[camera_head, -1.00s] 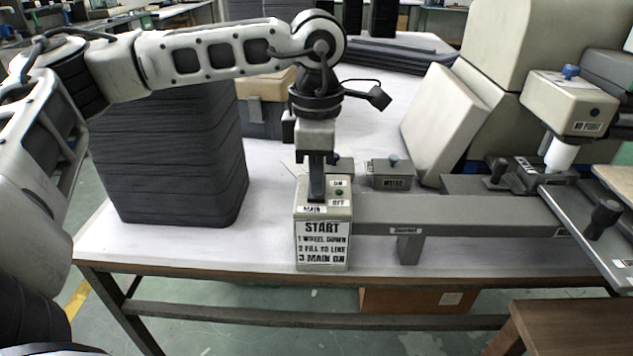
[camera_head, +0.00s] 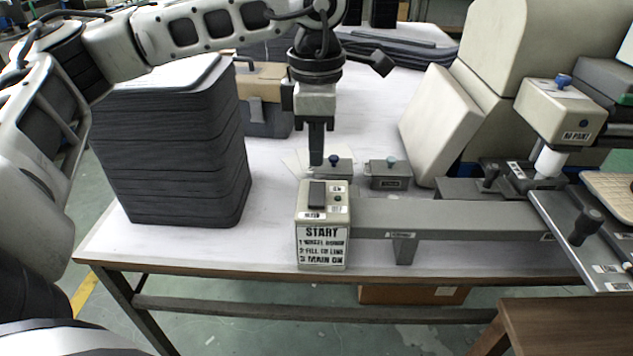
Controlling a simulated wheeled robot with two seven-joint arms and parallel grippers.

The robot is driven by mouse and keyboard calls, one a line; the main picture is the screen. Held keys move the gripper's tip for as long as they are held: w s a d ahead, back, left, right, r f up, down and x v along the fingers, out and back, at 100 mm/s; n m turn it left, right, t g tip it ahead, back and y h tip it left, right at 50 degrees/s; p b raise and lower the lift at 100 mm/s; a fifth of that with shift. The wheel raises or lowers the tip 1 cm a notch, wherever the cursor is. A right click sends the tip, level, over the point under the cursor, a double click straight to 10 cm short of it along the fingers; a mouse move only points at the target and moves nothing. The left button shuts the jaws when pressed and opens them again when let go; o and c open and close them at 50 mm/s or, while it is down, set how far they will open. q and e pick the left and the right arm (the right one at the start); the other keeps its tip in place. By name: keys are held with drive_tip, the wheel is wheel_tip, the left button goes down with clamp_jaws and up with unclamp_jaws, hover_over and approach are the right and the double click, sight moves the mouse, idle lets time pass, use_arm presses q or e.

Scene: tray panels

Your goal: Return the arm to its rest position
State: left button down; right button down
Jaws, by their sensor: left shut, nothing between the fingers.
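My left arm comes in from the left and reaches across above the table. My left gripper (camera_head: 316,160) points straight down with its fingers shut and empty. It hangs above and slightly behind the switch box (camera_head: 321,240), apart from it. The box is beige, with a START label listing steps on its front. On its top a dark rocker switch (camera_head: 316,194) and a small green spot show uncovered. My right gripper is not in view.
A tall stack of dark panels (camera_head: 170,160) stands left, under my forearm. A toolbox (camera_head: 265,95) sits behind it. A grey beam (camera_head: 450,217) runs right to a machine with a beige head (camera_head: 560,112).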

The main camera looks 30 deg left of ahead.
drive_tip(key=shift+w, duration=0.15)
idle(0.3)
use_arm(q)
drive_tip(key=s+d+f+m+g+h, duration=0.1)
drive_tip(key=s+d+f+g+h, duration=0.2)
drive_tip(key=d, duration=0.7)
drive_tip(key=s+d+f+g+h, duration=0.1)
drive_tip(key=s+d+f+h, duration=0.25)
drive_tip(key=d+h, duration=0.45)
drive_tip(key=s+d+r+n+t+h, duration=0.2)
drive_tip(key=d+r+n+h, duration=0.5)
drive_tip(key=d+n+h, duration=0.4)
drive_tip(key=w+a+f+n+t+y, duration=0.45)
drive_tip(key=n+t, duration=0.45)
drive_tip(key=n, duration=0.4)
drive_tip(key=w+a+f+n+t+y, duration=0.3)
drive_tip(key=f+n+t+y, duration=0.3)
drive_tip(key=n+t, duration=0.5)
drive_tip(key=s+a+f+n+g+y, duration=0.3)
drive_tip(key=s+a+f+n+y, duration=0.1)
drive_tip(key=f, duration=0.5)
drive_tip(key=s+a+f+n+g+y, duration=0.4)
drive_tip(key=s+f+n, duration=0.3)
drive_tip(key=f, duration=0.3)
drive_tip(key=shift+a+f, duration=0.3)
drive_tip(key=shift+a, duration=0.45)
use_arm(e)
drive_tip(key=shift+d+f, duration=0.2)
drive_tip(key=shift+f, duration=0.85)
